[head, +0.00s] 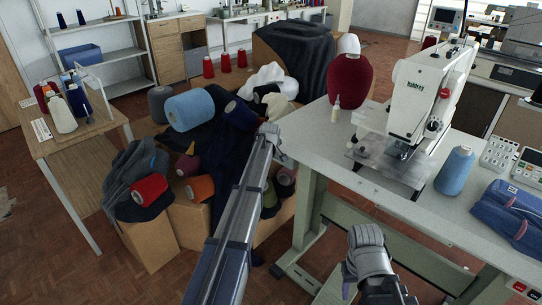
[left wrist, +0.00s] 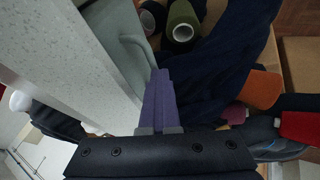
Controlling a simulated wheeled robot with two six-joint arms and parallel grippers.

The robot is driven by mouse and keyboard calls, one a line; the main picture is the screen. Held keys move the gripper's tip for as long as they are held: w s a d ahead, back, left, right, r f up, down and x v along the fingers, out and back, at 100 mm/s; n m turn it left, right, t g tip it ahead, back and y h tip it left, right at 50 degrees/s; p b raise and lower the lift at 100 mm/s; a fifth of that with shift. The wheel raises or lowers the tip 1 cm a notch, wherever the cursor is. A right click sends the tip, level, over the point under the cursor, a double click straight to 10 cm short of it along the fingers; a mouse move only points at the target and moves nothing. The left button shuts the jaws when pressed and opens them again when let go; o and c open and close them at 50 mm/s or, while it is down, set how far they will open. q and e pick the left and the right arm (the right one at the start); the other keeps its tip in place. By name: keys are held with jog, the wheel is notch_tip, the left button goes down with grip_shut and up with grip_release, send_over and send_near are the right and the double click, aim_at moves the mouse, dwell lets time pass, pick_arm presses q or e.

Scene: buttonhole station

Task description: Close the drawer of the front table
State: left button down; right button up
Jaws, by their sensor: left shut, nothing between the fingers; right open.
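The front table (head: 460,212) with its pale speckled top stands at the right in the head view, on a grey-green frame (head: 309,205). I cannot make out its drawer for certain. In the left wrist view the table's pale top (left wrist: 75,50) is at the left, with a grey-green part (left wrist: 122,35) beside it. My left gripper (left wrist: 160,75) is shut and empty, near that grey-green part; whether it touches is unclear. In the head view its fingers are hidden beyond my left arm. My right gripper (head: 348,278) is open before the table's near edge, its fingers barely showing.
A white sewing machine (head: 420,95), a blue cone (head: 455,170), a maroon cone (head: 350,78) and a blue pouch (head: 508,212) are on the table. Cardboard boxes (head: 150,240) with yarn and cloth crowd the left arm. A wooden side table (head: 85,130) stands farther left.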

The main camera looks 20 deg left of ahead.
pick_arm(q)
jog(key=s+r+p, duration=0.9)
dwell(0.3)
jog(key=shift+d+r, duration=0.1)
jog(key=shift+d, duration=0.1)
